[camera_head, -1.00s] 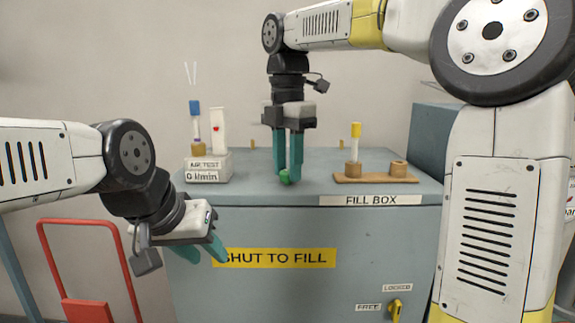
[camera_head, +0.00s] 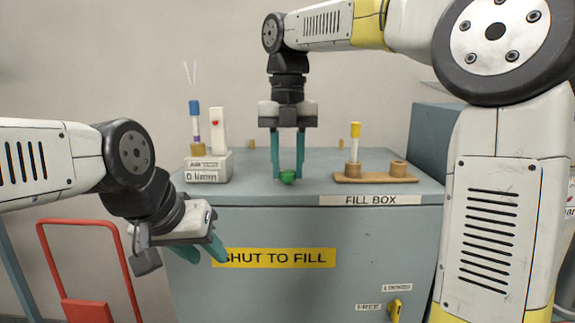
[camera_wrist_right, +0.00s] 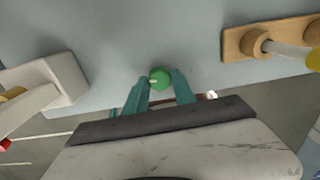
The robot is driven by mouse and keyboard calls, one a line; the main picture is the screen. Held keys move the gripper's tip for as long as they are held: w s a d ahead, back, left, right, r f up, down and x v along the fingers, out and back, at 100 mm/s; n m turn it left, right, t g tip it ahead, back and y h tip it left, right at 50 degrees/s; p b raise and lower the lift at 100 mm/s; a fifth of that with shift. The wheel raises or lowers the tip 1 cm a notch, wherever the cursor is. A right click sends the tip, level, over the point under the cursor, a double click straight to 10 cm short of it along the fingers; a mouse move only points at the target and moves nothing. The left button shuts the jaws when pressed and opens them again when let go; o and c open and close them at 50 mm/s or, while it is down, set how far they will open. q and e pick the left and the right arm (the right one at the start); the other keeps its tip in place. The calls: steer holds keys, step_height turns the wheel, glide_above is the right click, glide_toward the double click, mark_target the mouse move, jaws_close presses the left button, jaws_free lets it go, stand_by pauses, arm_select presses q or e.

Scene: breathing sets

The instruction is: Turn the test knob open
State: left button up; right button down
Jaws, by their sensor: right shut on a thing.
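A small round green knob (camera_head: 288,176) sits on top of the grey fill box (camera_head: 300,196) near its front edge. In the right wrist view the knob (camera_wrist_right: 160,79) shows a short pale mark on its left side. My right gripper (camera_head: 289,176) points straight down with one teal finger on each side of the knob, shut on it. In the right wrist view its fingertips (camera_wrist_right: 161,81) flank the knob. My left gripper (camera_head: 203,248) hangs in front of the box's left front, its fingers apart and empty.
A white air test stand (camera_head: 208,169) with a blue-capped tube (camera_head: 195,122) stands at the back left. A wooden holder (camera_head: 375,178) with a yellow-capped tube (camera_head: 355,143) is at the right. A yellow latch (camera_head: 395,308) is on the front. A red frame (camera_head: 85,308) stands at left.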

mark_target(287, 172)
steer(key=shift+n, duration=0.6)
steer(key=c, duration=1)
jaws_free()
steer(key=shift+c, duration=0.2)
step_height(287, 172, up, 8)
steer(key=shift+f, duration=0.1)
